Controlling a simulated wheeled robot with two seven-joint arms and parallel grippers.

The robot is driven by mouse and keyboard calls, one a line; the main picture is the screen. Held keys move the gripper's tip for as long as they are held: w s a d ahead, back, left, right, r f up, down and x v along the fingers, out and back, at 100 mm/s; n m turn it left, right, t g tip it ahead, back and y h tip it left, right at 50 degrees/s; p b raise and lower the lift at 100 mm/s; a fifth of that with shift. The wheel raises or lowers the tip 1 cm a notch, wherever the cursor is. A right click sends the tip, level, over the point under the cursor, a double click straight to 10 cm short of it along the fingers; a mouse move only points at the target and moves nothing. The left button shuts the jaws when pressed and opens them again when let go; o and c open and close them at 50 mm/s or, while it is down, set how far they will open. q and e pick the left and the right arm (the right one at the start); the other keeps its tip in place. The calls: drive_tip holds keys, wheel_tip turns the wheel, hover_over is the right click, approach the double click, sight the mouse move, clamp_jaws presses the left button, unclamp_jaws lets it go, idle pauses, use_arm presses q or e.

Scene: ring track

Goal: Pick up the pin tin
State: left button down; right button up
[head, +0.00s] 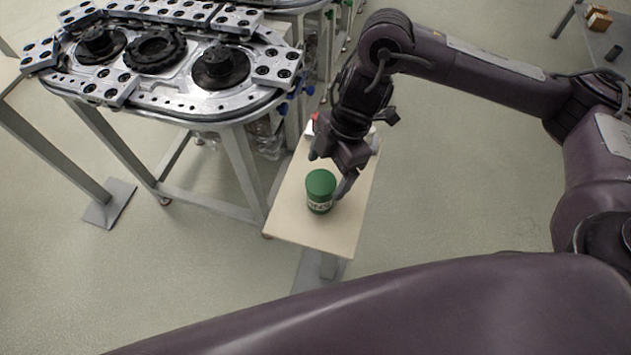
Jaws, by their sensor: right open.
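The pin tin (320,192) is a green cylinder with a pale label band low on its side. It stands upright on a narrow light wooden side table (306,236), close to the table's near end. My right gripper (331,178) is open and comes down from above and behind the tin. One finger shows just right of the tin and the other at its upper left. I cannot tell whether the fingers touch it. My left gripper is not in view.
A metal ring track (190,112) with black wheels stands on a frame at left, close beside the side table. A red and white object (311,127) sits behind my gripper on the side table. Open floor lies to the right. Boxes (598,18) rest at far upper right.

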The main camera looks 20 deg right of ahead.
sight(324, 180)
drive_tip(key=shift+s+a+f, duration=0.25)
drive_tip(key=shift+s+f, duration=0.1)
drive_tip(key=shift+f, duration=0.25)
drive_tip(key=shift+s+a+f, duration=0.25)
drive_tip(key=shift+s+f, duration=0.05)
drive_tip(key=shift+f, duration=0.3)
drive_tip(key=shift+w+x, duration=0.15)
drive_tip(key=shift+x, duration=0.45)
drive_tip(key=shift+w+x, duration=0.15)
drive_tip(key=shift+x, duration=0.5)
drive_tip(key=shift+b+x, duration=0.3)
drive_tip(key=shift+x, duration=0.7)
drive_tip(key=c, duration=0.5)
drive_tip(key=shift+c, duration=0.9)
drive_tip(key=c, duration=0.5)
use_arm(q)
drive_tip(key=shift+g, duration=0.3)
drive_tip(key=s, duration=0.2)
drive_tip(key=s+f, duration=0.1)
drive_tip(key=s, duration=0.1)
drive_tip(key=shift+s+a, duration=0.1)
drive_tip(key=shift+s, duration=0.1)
use_arm(e)
drive_tip(key=shift+o, duration=0.2)
drive_tip(key=shift+r, duration=0.1)
